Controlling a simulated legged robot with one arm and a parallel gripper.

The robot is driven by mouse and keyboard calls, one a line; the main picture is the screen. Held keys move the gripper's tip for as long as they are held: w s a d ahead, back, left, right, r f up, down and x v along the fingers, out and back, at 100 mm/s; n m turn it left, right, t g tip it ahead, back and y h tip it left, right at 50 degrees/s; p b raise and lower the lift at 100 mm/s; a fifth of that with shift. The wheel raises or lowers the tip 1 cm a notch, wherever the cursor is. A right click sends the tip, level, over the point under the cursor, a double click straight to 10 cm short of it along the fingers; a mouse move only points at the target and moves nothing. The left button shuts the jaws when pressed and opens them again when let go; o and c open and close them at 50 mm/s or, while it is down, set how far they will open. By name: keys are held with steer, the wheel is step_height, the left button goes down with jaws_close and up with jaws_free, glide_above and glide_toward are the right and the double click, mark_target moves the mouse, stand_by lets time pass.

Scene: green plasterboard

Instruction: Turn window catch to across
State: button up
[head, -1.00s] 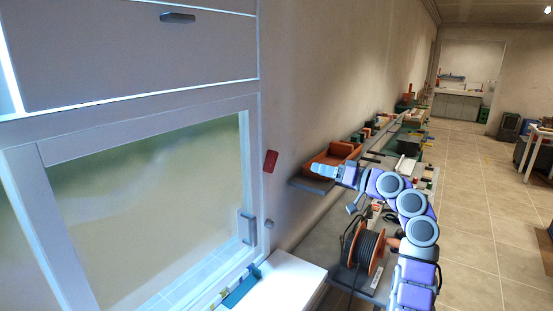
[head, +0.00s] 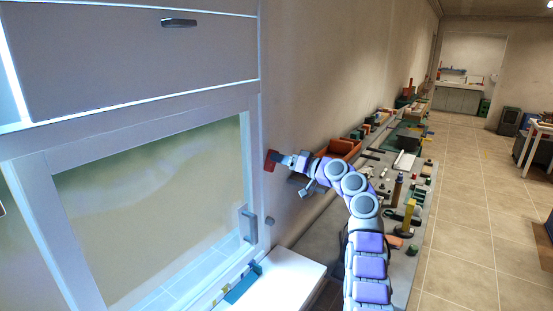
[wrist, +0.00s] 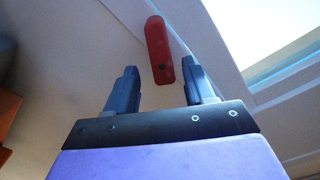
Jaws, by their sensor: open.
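The red catch (head: 270,160) is a slim bar with rounded ends on the wall beside the window frame. It stands roughly upright. In the wrist view the red catch (wrist: 157,45) shows a dark round spot near its lower end. My gripper (head: 283,159) is right by the catch in the head view. In the wrist view my gripper (wrist: 159,66) is open, its two fingers apart. The catch's lower end appears between the fingertips, nearer the right one. No contact is visible, and the gap in depth is hard to judge.
The window frame (head: 253,165) lies just left of the catch. A grey handle (head: 247,225) sits low on it. An orange bin (head: 341,149) and a bench (head: 425,180) with tools run along the wall. Floor to the right (head: 475,210) is open.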

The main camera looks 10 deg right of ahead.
steer(key=shift+x, duration=1.3)
steer(key=shift+r, duration=0.1)
steer(key=shift+c, duration=0.3)
steer(key=c, duration=0.9)
